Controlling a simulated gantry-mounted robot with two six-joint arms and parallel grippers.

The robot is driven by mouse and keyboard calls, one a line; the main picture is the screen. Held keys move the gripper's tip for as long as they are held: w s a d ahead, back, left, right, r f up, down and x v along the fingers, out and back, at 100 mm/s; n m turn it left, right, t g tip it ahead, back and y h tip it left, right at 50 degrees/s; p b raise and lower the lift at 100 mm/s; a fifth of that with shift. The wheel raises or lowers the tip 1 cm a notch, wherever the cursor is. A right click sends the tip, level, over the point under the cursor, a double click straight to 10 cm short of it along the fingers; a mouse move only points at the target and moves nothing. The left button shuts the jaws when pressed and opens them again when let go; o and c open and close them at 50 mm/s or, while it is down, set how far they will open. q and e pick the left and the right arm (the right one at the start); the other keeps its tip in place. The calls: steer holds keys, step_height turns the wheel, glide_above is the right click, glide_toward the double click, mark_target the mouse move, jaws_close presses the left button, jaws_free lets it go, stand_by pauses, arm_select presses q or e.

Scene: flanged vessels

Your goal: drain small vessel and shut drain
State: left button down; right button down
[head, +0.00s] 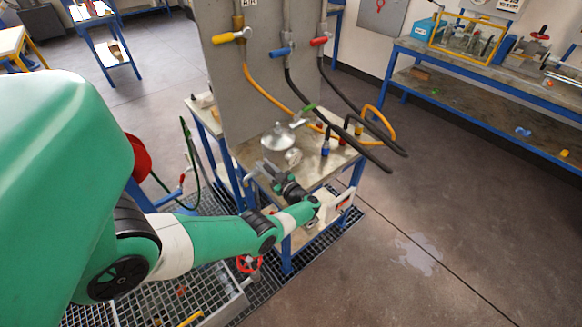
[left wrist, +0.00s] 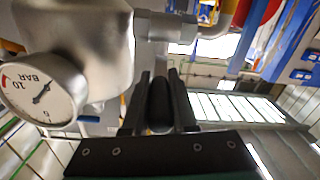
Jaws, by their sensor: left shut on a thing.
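The small vessel stands on the bench in the head view, with a round silver lid (head: 278,140). Its pressure gauge (head: 293,157) faces up in front of the lid. In the left wrist view the grey metal vessel body (left wrist: 85,35) fills the upper left, with the white bar gauge (left wrist: 40,90) beside it. My left gripper (head: 270,172) is at the front of the vessel, low beside the gauge. In the left wrist view its fingers (left wrist: 160,105) are shut on a black handle (left wrist: 160,98). Which valve the handle belongs to is hidden. My right gripper is out of view.
A grey upright panel (head: 260,75) with yellow, blue and red valve handles stands behind the vessel. Hoses loop over the bench (head: 318,165) at right. A red handwheel (head: 249,264) sits low by the floor grating (head: 200,285). A wet patch (head: 418,253) lies on the floor.

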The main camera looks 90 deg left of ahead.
arm_select(q)
steer(key=c, duration=0.7)
jaws_free()
steer(key=shift+a, duration=0.1)
steer(key=v, duration=1.1)
steer(key=shift+w+d, duration=0.15)
steer(key=shift+d, duration=0.15)
